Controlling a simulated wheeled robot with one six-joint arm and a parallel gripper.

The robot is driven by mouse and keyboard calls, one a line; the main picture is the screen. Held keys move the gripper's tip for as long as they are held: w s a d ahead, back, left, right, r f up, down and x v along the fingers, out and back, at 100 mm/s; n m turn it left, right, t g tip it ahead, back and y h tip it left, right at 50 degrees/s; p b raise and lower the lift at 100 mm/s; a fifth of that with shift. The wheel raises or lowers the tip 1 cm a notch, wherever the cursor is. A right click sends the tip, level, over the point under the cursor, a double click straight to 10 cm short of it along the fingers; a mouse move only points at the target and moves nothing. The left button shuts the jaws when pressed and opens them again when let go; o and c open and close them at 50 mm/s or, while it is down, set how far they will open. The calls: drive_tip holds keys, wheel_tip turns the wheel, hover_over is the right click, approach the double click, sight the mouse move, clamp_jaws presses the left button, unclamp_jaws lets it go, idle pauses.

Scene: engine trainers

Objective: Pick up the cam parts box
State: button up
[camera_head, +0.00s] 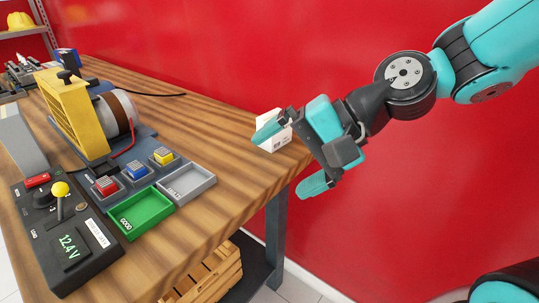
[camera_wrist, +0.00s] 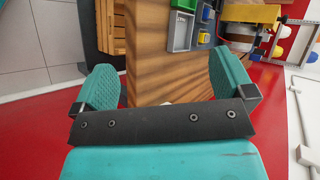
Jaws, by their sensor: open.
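A small white box (camera_head: 278,141), which I take for the cam parts box, stands on the wooden table near its far right edge. One teal finger of my gripper covers part of it in the head view, and no label on it can be read. My gripper (camera_head: 287,160) is open at the table's edge, with one finger in front of the box and the other out past the edge. In the wrist view my gripper's fingers (camera_wrist: 163,78) are wide apart. Only a pale sliver shows there between them, above the dark bar; the rest is hidden.
The wooden table (camera_head: 225,160) has clear room left of the box. A green tray (camera_head: 150,208), a grey tray (camera_head: 188,184) and a yellow engine trainer (camera_head: 75,112) stand further left. A red wall (camera_head: 400,190) rises behind. A wooden crate (camera_head: 212,278) sits below.

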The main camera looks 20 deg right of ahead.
drive_tip(key=w+d+f+m+t+y+b, duration=0.2)
drive_tip(key=w+d+f+m+t+b, duration=0.3)
drive_tip(key=w+f+m, duration=0.4)
drive_tip(key=m+t+h+b, duration=0.2)
drive_tip(key=m+t+b, duration=0.5)
drive_tip(key=m, duration=0.8)
approach(283, 138)
drive_tip(key=s+d+r, duration=0.2)
drive_tip(key=s+r, duration=0.1)
drive_tip(key=s, duration=0.1)
drive_tip(key=p+x, duration=0.9)
drive_tip(key=x, duration=0.2)
drive_tip(key=shift+a, duration=0.1)
drive_tip(key=shift+p+x, duration=0.6)
drive_tip(key=shift+x, duration=2.45)
drive_tip(key=shift+w, duration=0.15)
drive_tip(key=c, duration=0.7)
drive_tip(key=shift+d+r, duration=0.1)
drive_tip(key=shift+d, duration=0.15)
drive_tip(key=shift+c, duration=0.2)
